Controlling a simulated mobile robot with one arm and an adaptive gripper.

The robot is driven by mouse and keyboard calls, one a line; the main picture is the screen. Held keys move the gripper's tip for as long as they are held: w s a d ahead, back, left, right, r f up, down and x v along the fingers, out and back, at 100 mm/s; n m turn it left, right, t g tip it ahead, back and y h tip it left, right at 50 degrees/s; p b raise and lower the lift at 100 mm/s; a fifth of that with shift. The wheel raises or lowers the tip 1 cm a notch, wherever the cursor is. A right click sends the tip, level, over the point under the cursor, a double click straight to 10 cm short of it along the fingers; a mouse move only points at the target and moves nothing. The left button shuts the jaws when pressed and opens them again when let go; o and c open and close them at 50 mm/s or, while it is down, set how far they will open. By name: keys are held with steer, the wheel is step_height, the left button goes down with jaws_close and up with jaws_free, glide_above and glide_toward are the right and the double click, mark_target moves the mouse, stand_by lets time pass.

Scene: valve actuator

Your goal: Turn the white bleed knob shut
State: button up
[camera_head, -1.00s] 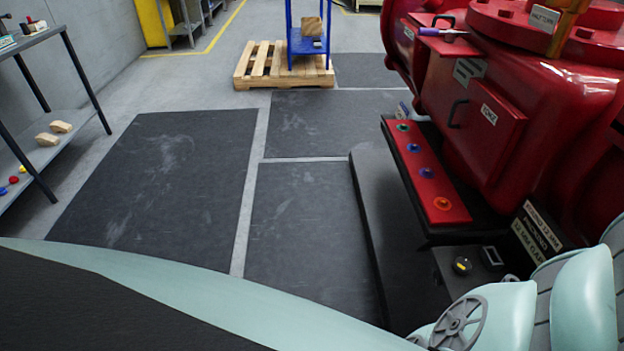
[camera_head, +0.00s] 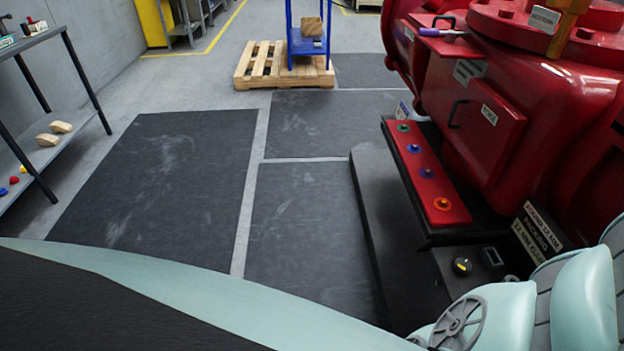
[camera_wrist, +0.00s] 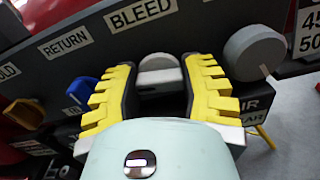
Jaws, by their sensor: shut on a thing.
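The white bleed knob (camera_wrist: 158,64) shows in the wrist view as a rounded pale top under the BLEED label (camera_wrist: 142,14) on a dark panel. My gripper (camera_wrist: 160,76) has its yellow ribbed fingers on either side of the knob and is shut on it. The lower part of the knob is hidden between the fingers and behind my gripper's body. In the head view, the knob and my gripper are out of sight.
In the wrist view, a grey round knob (camera_wrist: 252,52) stands close right of my gripper. A blue knob (camera_wrist: 82,90) and an orange knob (camera_wrist: 22,113) are to the left. In the head view, the red valve actuator (camera_head: 500,110) fills the right side.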

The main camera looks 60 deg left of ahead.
steer(key=m, duration=0.4)
steer(key=shift+p, duration=0.4)
steer(key=m+p, duration=0.1)
steer(key=m, duration=0.2)
steer(key=shift+m, duration=0.4)
steer(key=m+p, duration=0.2)
steer(key=m, duration=0.3)
steer(key=shift+f+m+p, duration=0.1)
steer(key=shift+m+p, duration=0.55)
steer(key=shift+m, duration=0.55)
steer(key=o, duration=0.9)
